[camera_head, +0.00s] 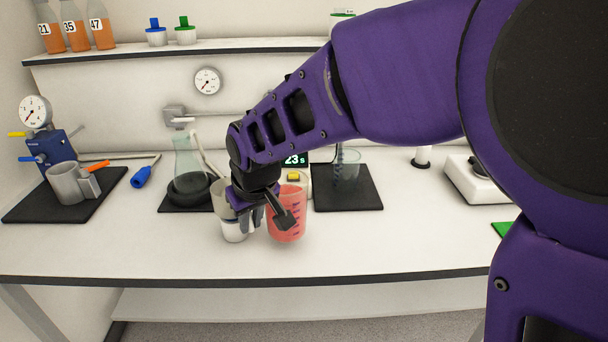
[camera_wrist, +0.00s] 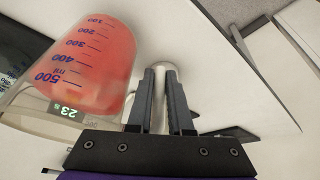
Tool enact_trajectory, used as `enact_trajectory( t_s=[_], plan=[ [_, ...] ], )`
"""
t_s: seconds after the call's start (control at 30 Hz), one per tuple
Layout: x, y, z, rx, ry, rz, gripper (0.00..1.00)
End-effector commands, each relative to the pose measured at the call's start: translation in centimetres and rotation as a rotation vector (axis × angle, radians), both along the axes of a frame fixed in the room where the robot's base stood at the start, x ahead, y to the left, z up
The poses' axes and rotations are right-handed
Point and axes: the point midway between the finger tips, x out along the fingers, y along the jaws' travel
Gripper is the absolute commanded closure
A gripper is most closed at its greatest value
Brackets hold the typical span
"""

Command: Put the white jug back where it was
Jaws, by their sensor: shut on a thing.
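The white jug (camera_head: 233,231) is near the middle of the bench, partly hidden behind my gripper (camera_head: 262,215). My gripper is shut on it. I cannot tell whether its base touches the bench. In the wrist view, my gripper's fingers (camera_wrist: 160,90) are close together, with a pale bit of the jug (camera_wrist: 162,66) at their tips. A clear beaker of red liquid (camera_head: 287,222) stands close to the right of my gripper. This beaker (camera_wrist: 88,60) fills the left of the wrist view.
A grey mug (camera_head: 68,186) sits on a black mat (camera_head: 28,208) at left. A flask (camera_head: 188,155) and dark bowl (camera_head: 187,188) stand behind the jug. A timer (camera_head: 296,160) is behind the beaker. Another black mat (camera_head: 348,198) holds a clear beaker. The front strip of bench is clear.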

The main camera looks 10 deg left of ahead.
Motion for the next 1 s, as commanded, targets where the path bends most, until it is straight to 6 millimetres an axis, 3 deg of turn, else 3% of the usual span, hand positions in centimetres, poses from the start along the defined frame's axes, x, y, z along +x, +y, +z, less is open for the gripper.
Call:
enact_trajectory(
  t_s=[0.17,0.63,0.67,0.8,1.0],
  plan=[
    [0.0,0.0,-2.7,0.0,0.0,0.001,1.0],
    [0.0,0.0,-3.5,0.001,-0.002,0.0,1.0],
    [0.0,0.0,-3.4,0.001,-0.001,0.0,0.76],
    [0.0,0.0,-3.4,0.0,0.0,0.0,0.52],
    [0.0,0.0,-3.4,0.0,0.0,0.0,0.52]
  ],
)
